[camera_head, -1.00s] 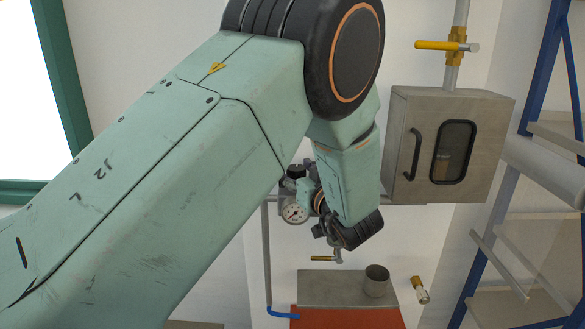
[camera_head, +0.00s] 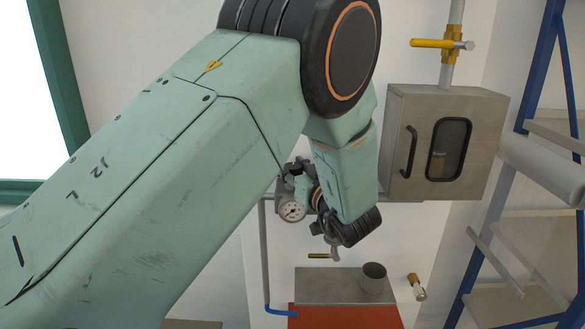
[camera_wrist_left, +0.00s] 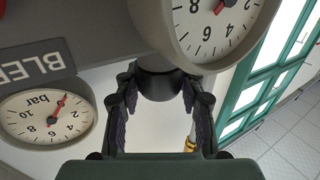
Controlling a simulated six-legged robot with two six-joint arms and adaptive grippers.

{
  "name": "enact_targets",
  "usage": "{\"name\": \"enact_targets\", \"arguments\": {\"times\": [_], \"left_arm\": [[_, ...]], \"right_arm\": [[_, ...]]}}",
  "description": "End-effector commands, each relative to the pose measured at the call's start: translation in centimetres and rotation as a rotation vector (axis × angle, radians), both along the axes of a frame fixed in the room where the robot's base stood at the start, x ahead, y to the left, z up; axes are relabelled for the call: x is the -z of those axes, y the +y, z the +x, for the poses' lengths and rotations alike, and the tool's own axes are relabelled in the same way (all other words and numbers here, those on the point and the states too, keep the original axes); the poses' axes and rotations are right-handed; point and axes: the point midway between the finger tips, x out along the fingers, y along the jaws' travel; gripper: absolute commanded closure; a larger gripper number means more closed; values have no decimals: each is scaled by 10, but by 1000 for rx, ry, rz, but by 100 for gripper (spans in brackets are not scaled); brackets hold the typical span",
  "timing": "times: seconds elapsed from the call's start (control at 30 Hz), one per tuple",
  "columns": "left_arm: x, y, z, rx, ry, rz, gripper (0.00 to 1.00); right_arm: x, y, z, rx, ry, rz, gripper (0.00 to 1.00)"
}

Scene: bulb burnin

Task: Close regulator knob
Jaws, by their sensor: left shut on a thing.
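The regulator's dark round knob (camera_wrist_left: 160,84) sits between the fingers of my left gripper (camera_wrist_left: 159,92) in the left wrist view. The fingers are shut on it from both sides. In the head view, the left gripper (camera_head: 301,180) is at the regulator, largely hidden by my own arm and wrist. A white-faced gauge (camera_head: 291,211) shows just below it. The left wrist view shows two gauge faces with red needles, one at lower left (camera_wrist_left: 45,116) and one at upper right (camera_wrist_left: 213,25). My right gripper is not in view.
A grey cabinet (camera_head: 398,150) with a black handle hangs right of the regulator. A yellow-handled valve (camera_head: 436,43) is above it. A metal cup (camera_head: 374,278) stands on a grey box (camera_head: 325,285) below. A "BLEED"-like label (camera_wrist_left: 35,64), partly cut off, is beside the lower-left gauge.

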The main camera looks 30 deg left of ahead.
Motion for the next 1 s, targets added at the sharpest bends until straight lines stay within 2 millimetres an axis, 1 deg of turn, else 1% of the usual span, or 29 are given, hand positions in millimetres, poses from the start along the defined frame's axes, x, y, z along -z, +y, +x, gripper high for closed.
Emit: {"name": "enact_targets", "arguments": {"times": [0.3, 0.6, 0.63, 0.9, 1.0], "left_arm": [[3, 0, -1, -120, 4, -3, 92], [4, 0, -2, -129, 8, -4, 92], [4, 0, -2, -129, 8, -5, 60], [2, 0, -1, -128, 5, -2, 37], [2, 0, -1, -128, 3, -2, 37]], "right_arm": [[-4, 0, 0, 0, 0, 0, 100], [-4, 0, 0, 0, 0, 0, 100], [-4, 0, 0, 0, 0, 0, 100], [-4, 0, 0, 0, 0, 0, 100], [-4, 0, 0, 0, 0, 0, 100]]}}
